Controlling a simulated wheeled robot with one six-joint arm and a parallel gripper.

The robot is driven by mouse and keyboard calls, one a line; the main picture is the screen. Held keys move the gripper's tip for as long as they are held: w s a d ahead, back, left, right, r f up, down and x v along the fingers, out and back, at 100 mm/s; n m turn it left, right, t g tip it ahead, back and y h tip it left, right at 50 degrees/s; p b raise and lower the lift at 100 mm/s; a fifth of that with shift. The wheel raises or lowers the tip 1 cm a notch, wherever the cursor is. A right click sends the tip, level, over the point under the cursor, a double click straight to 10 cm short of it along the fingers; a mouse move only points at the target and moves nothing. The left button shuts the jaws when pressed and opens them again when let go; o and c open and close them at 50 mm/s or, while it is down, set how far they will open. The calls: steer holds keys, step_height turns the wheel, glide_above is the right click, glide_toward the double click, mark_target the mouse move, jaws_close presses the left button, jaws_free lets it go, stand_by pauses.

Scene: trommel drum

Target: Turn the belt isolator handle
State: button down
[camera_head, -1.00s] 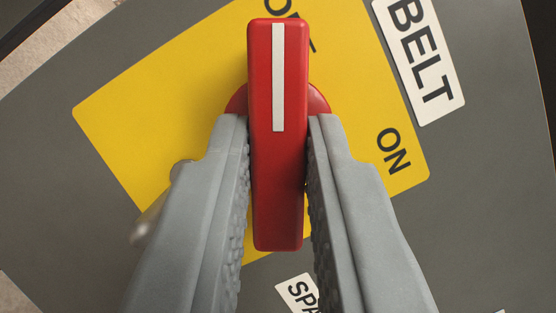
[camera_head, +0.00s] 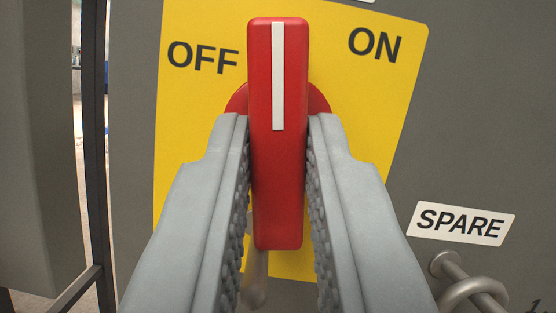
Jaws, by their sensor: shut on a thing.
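The red isolator handle (camera_head: 279,190) with a white pointer stripe stands upright in the middle of the view. It is mounted in front of a yellow plate (camera_head: 190,150) printed OFF at upper left and ON at upper right. The stripe end points between the two words. My gripper (camera_head: 279,130) is shut on the handle, with one grey finger on each side. The fingers and handle hide part of the red round base and the lower plate.
A blurred metal knob (camera_head: 256,282) shows below the handle. A dark upright post (camera_head: 96,150) stands at left.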

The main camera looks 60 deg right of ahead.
steer(key=shift+f+m+g+h, duration=0.1)
steer(key=shift+m+g+h, duration=0.45)
steer(key=shift+m, duration=0.95)
steer(key=c, duration=1.6)
jaws_free()
steer(key=shift+a, duration=0.1)
steer(key=shift+c, duration=0.2)
steer(key=shift+a, duration=0.1)
steer(key=v, duration=1.7)
steer(key=shift+a, duration=0.1)
